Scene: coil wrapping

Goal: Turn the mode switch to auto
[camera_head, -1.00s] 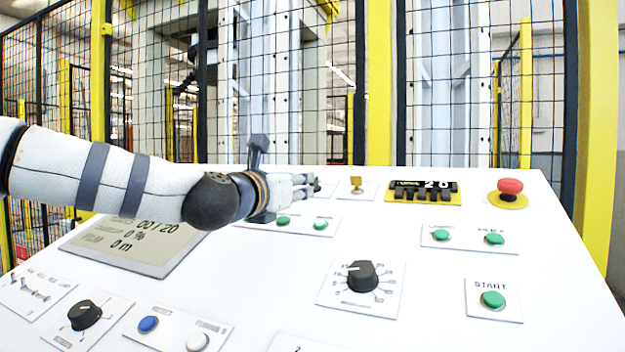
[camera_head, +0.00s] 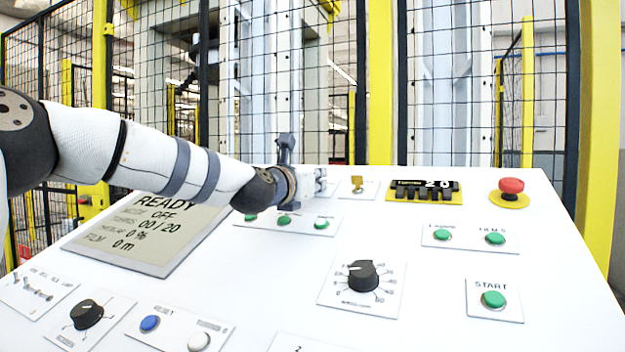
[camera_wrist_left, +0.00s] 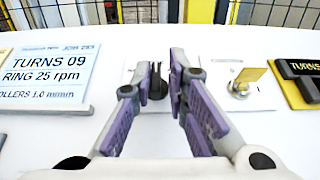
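The mode switch (camera_wrist_left: 157,84) is a small black knob on a white plate, seen between my left fingers in the left wrist view. In the head view my left gripper hides it. My left gripper (camera_head: 321,184) is at the far side of the panel, pointing away. In the left wrist view its purple-padded fingers (camera_wrist_left: 160,80) stand apart on either side of the knob; I cannot tell whether they touch it. The display (camera_head: 150,232) reads READY and mode OFF. My right gripper is out of view.
A yellow key switch (camera_head: 357,183) sits just right of my left gripper. Black thumbwheels (camera_head: 424,191) and a red stop button (camera_head: 511,186) are further right. Green buttons (camera_head: 284,219) lie in front. A mesh fence stands behind the white panel.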

